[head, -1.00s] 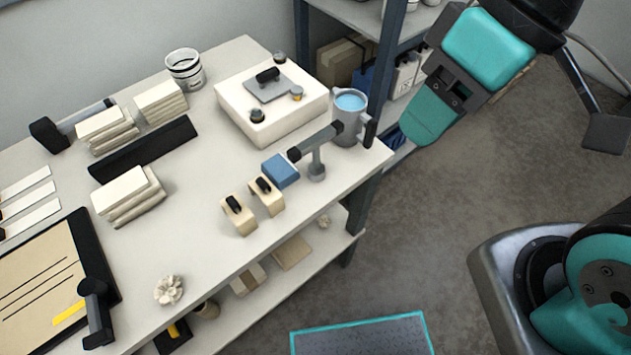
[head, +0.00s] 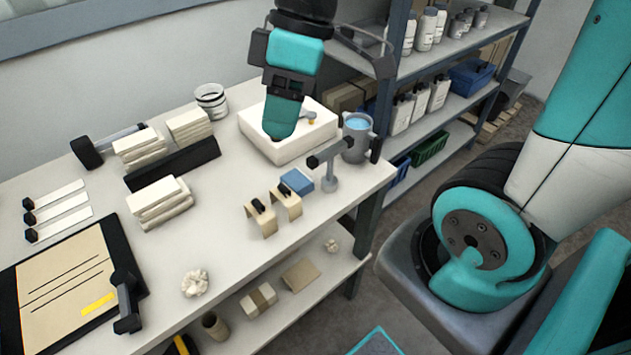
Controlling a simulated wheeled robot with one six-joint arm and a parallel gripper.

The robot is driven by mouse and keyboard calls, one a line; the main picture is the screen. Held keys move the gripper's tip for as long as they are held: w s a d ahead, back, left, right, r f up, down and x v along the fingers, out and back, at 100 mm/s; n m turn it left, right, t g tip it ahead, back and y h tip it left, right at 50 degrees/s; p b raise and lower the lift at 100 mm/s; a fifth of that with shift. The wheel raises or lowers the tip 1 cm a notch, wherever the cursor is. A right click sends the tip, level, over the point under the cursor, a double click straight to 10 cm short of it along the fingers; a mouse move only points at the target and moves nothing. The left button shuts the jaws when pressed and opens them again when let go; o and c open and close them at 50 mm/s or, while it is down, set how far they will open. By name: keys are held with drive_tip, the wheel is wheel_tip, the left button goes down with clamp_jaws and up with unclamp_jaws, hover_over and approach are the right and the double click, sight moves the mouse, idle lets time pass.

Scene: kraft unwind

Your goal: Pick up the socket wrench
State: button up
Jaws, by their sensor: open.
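A grey upright post with a dark, grey-tipped crossbar (head: 330,152) stands near the table's right end, beside the grey jug. It looks most like the socket wrench, though I cannot be sure. My gripper (head: 281,125) points down over the white box, up and left of this tool in the picture and apart from it. It is open. One teal finger shows clearly; the other is hidden. I see nothing held in it.
The grey jug (head: 357,140) with blue contents, a blue block (head: 297,181) and two beige holders (head: 262,220) stand close to the tool. The white box (head: 318,135) is behind. A shelf rack (head: 440,55) stands behind right. The table's front edge is near.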

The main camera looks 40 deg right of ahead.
drive_tip(key=w+d+f+n+b, duration=0.1)
drive_tip(key=w+d+f+n, duration=0.15)
drive_tip(key=w+d, duration=0.55)
drive_tip(key=n, duration=0.6)
approach(332, 148)
drive_tip(key=shift+y, duration=0.3)
drive_tip(key=x, duration=0.3)
drive_tip(key=p+x, duration=0.1)
drive_tip(key=x, duration=0.1)
drive_tip(key=shift+w+d+f, duration=0.15)
drive_tip(key=shift+d+f, duration=0.05)
drive_tip(key=shift+f, duration=0.1)
drive_tip(key=shift+p+x, duration=0.95)
drive_tip(key=shift+x, duration=1.7)
clamp_jaws()
